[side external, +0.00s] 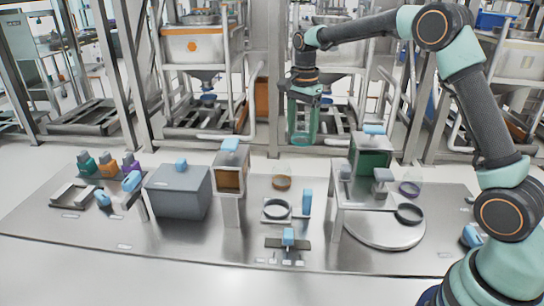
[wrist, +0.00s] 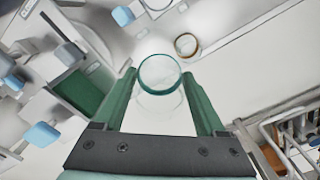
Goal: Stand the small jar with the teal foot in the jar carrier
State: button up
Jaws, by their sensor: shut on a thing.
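My gripper (side external: 303,122) is shut on the small clear jar with the teal foot (side external: 301,139). It holds the jar upright, high above the bench and behind its back edge in the side view. In the wrist view, the jar's teal ring (wrist: 160,88) shows between the two green fingers. A low square holder with a dark ring (side external: 276,209) and a blue block (side external: 307,201) beside it stands mid-bench. It looks like the jar carrier, is empty, and is apart from the jar. Part of it shows at the wrist view's top edge.
A jar with a brown foot (side external: 282,183) stands behind the holder. A jar with a purple foot (side external: 410,188) stands at the right. A green-fronted box (side external: 373,160) on a raised stand, a round turntable (side external: 385,235), an orange-fronted box (side external: 230,178) and a grey box (side external: 179,190) flank the middle.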

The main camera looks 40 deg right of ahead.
jog(key=shift+s+a+f, duration=0.45)
jog(key=shift+a+f, duration=1.4)
jog(key=shift+f, duration=0.4)
jog(key=shift+s+a+f, duration=0.4)
jog(key=shift+a+f, duration=1.4)
jog(key=shift+f, duration=0.5)
jog(key=shift+s+a+f, duration=0.45)
jog(key=shift+a+f, duration=1.4)
jog(key=shift+f, duration=0.4)
jog(key=shift+f, duration=1)
jog(key=o, duration=1.4)
notch_tip(320, 180, up, 8)
